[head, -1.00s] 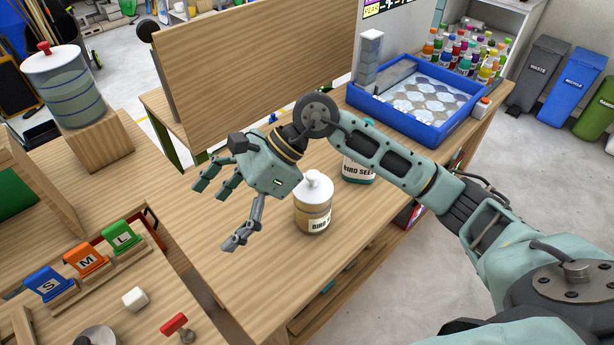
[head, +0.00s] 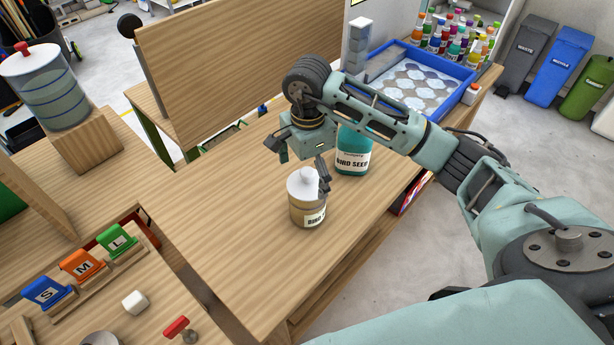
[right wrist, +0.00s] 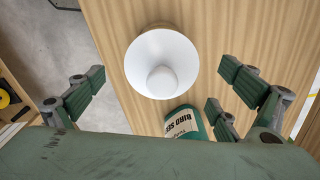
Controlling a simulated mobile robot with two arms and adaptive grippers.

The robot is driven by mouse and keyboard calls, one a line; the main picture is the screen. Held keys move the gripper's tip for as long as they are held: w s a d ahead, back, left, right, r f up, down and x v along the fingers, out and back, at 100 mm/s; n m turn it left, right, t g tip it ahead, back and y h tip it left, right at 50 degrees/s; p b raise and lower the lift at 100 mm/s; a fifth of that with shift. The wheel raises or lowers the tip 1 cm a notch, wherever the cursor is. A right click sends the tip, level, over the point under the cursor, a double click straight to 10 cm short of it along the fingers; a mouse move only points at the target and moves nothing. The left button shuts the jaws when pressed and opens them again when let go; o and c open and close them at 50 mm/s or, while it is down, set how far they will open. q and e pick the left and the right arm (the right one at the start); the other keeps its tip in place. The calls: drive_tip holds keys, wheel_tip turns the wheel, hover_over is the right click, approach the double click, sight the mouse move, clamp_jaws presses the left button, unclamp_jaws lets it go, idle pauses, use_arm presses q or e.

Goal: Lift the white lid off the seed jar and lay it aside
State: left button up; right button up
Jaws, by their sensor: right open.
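The seed jar (head: 308,213) stands upright on the wooden table, with a tan body and a bird seed label. Its white lid (head: 302,183) with a round knob is on top. In the right wrist view the white lid (right wrist: 162,64) lies between the spread fingers, apart from them. My right gripper (head: 303,167) is open just above and behind the jar; one finger overlaps the lid's right side in the head view. My right gripper (right wrist: 158,92) is empty. My left gripper is not in view.
A teal bird seed container (head: 352,152) stands close behind the jar, and it also shows in the right wrist view (right wrist: 187,124). A blue tray (head: 440,64) is at the back. The table (head: 240,250) is clear left of the jar.

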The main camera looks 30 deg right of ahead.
drive_tip(key=shift+f, duration=0.95)
